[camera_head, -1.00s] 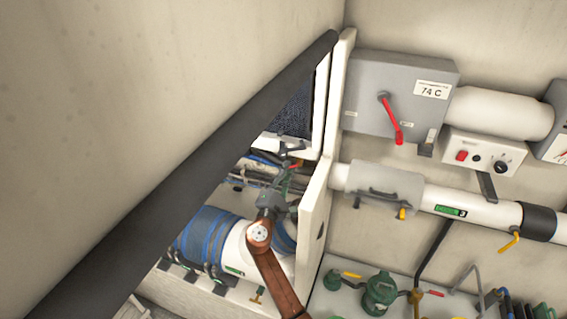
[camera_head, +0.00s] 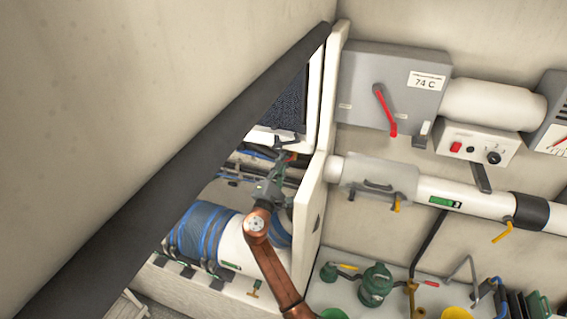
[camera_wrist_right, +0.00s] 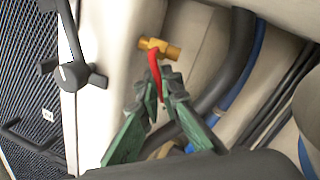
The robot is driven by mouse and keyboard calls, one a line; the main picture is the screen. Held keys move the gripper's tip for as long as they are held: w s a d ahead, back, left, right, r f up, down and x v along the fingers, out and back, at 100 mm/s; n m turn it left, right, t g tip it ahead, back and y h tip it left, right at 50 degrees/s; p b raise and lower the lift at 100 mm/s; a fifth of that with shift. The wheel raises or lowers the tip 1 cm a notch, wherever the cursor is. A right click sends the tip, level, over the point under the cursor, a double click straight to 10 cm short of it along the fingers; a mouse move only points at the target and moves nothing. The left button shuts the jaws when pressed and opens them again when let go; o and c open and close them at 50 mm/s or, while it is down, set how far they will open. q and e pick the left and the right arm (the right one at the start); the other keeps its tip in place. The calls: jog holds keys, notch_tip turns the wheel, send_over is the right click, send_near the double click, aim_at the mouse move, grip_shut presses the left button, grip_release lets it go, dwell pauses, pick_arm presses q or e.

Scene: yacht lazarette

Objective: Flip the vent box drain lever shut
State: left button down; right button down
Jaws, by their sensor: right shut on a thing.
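The drain lever (camera_wrist_right: 155,77) is a red handle on a small brass valve (camera_wrist_right: 160,48) below the vent box. In the right wrist view it points down from the valve, in between the green fingers of my right gripper (camera_wrist_right: 157,88). The gripper is shut on the lever. In the head view my right gripper (camera_head: 281,167) reaches behind the white partition, and the lever is mostly hidden there. The vent box has a dark mesh front (camera_head: 289,103), which also shows at the left in the wrist view (camera_wrist_right: 30,85). My left gripper is out of view.
A white partition (camera_head: 310,210) stands close to the right of my arm. A dark diagonal beam (camera_head: 180,185) crosses in front. Dark and blue hoses (camera_wrist_right: 230,75) run close to the gripper. A grey box with another red lever (camera_head: 385,110) is on the wall.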

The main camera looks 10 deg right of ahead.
jog(key=shift+w+a+r+m+g+h+b, duration=0.1)
jog(key=shift+a+m+g+h+b, duration=0.15)
jog(key=shift+m+b, duration=1.15)
jog(key=shift+w+a+r+m+g+h+b, duration=0.1)
jog(key=shift+m+g+h+b, duration=0.15)
jog(key=shift+m+b, duration=1.1)
jog(key=shift+r+n+b, duration=0.25)
jog(key=shift+b, duration=0.6)
jog(key=c, duration=2.4)
grip_release()
jog(key=shift+a, duration=0.1)
